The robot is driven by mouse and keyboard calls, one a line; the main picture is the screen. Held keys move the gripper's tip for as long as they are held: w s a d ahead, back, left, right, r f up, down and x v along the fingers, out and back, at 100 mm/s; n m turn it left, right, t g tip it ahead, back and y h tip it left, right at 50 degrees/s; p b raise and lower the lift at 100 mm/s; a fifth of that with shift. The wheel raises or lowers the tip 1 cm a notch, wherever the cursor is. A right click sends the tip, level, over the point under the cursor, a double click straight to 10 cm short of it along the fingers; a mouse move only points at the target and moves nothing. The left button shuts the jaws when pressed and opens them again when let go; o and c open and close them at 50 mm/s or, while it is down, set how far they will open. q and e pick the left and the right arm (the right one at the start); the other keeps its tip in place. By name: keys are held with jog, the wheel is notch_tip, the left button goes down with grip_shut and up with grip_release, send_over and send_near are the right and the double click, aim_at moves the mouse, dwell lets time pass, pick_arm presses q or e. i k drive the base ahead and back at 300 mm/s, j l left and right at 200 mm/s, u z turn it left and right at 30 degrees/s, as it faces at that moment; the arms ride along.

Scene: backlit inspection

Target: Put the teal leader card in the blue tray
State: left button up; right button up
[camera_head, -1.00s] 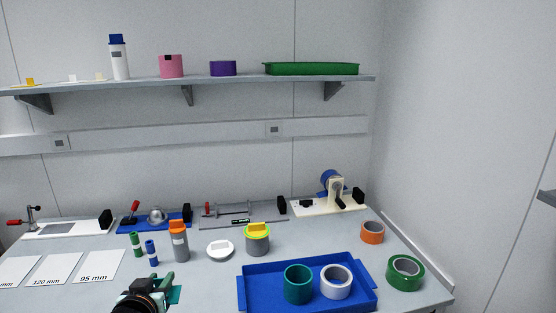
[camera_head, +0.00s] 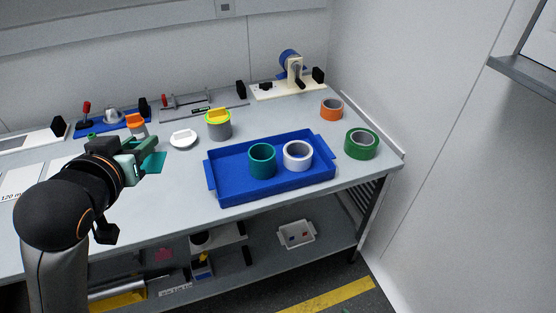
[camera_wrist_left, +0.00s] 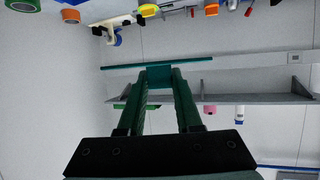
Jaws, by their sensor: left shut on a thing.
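The teal leader card (camera_head: 154,162) is held at the tip of my left gripper (camera_head: 138,161), which is shut on it. In the left wrist view the card (camera_wrist_left: 115,67) shows nearly edge-on as a thin teal strip across the fingertips (camera_wrist_left: 160,78). The blue tray (camera_head: 229,184) lies on the bench to the right of the gripper, apart from it. A teal roll (camera_head: 262,163) and a white roll (camera_head: 297,156) stand inside the tray. My right gripper is not in view.
A yellow-topped grey canister (camera_head: 219,128) and a white round lid (camera_head: 184,139) stand behind the tray. A green tape roll (camera_head: 361,144) and an orange one (camera_head: 331,109) lie at right. The tray's left end has bare floor.

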aim_at(234, 177)
jog(key=z, duration=1.15)
jog(key=j+z, duration=0.2)
jog(key=j, duration=0.5)
jog(key=k+j, duration=0.1)
jog(key=j, duration=1.3)
jog(key=k, duration=0.05)
